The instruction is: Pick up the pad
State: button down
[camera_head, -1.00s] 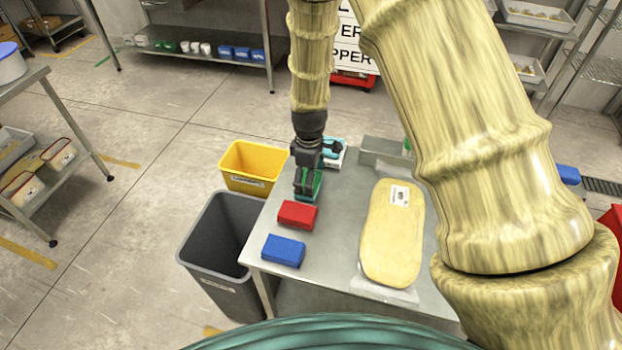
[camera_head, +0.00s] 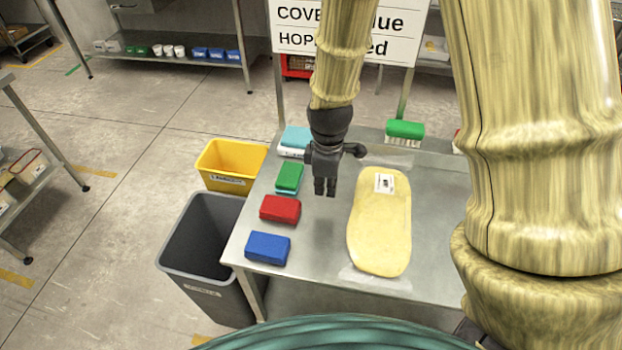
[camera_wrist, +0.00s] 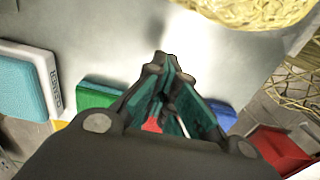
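Three sponge-like pads lie in a row on the left of the steel table (camera_head: 300,240): a green pad (camera_head: 289,178) with a teal underside, a red pad (camera_head: 280,209) and a blue pad (camera_head: 268,248). My gripper (camera_head: 325,194) points down above the table, right of the green and red pads and left of the yellow slab. It holds nothing, and its fingers look closed together. In the wrist view, the closed fingers (camera_wrist: 166,68) partly hide the green pad (camera_wrist: 97,96), the red pad (camera_wrist: 152,125) and the blue pad (camera_wrist: 224,113).
A long yellow slab (camera_head: 380,225) with a label lies right of my gripper. A light-blue and white block (camera_head: 295,141) and a green brush (camera_head: 404,131) stand at the back. A yellow bin (camera_head: 229,183) and a grey bin (camera_head: 200,270) stand left of the table.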

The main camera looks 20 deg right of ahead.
jog(key=shift+s+d+r, duration=0.1)
jog(key=shift+s+d, duration=0.2)
jog(key=shift+s, duration=0.4)
jog(key=shift+s+d+r, duration=0.1)
jog(key=shift+s+d, duration=0.15)
jog(key=shift+s, duration=0.4)
jog(key=shift+c, duration=2.2)
grip_release()
